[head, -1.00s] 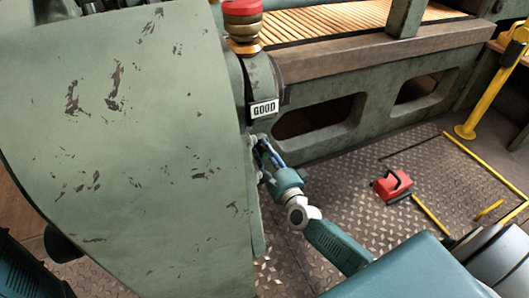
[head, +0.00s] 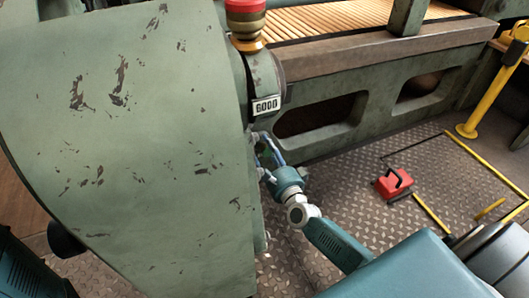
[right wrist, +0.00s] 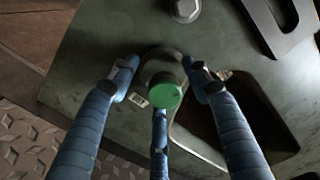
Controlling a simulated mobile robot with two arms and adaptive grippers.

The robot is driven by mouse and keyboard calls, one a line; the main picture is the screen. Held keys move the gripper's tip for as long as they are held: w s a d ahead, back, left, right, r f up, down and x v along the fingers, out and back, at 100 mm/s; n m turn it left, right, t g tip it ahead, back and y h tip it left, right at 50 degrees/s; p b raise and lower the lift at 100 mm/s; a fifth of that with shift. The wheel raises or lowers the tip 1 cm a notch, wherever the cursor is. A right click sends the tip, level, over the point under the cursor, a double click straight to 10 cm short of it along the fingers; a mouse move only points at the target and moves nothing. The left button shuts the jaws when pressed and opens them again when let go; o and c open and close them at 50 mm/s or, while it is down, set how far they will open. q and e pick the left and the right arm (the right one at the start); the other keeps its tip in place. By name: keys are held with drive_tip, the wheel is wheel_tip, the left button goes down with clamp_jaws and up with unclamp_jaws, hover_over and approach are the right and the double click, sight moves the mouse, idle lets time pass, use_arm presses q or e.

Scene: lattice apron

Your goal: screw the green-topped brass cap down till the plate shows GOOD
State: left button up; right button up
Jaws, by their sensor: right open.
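The green-topped cap (right wrist: 166,92) shows in the right wrist view, its round green top facing the camera, with a grey round fitting behind it. My right gripper (right wrist: 162,85) is open, with its blue fingers spread around the cap and gaps beside it. A small white plate (right wrist: 139,99) sits left of the cap; its text is too small to read. In the head view my right gripper (head: 265,146) is at the right edge of the green machine housing, and the cap is hard to make out there. My left gripper is not in view.
A red-topped brass cap (head: 246,20) stands higher up, above a plate reading GOOD (head: 266,105). The large green housing (head: 140,140) fills the left.

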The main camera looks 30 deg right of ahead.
drive_tip(key=s, duration=1.2)
drive_tip(key=shift+a, duration=0.35)
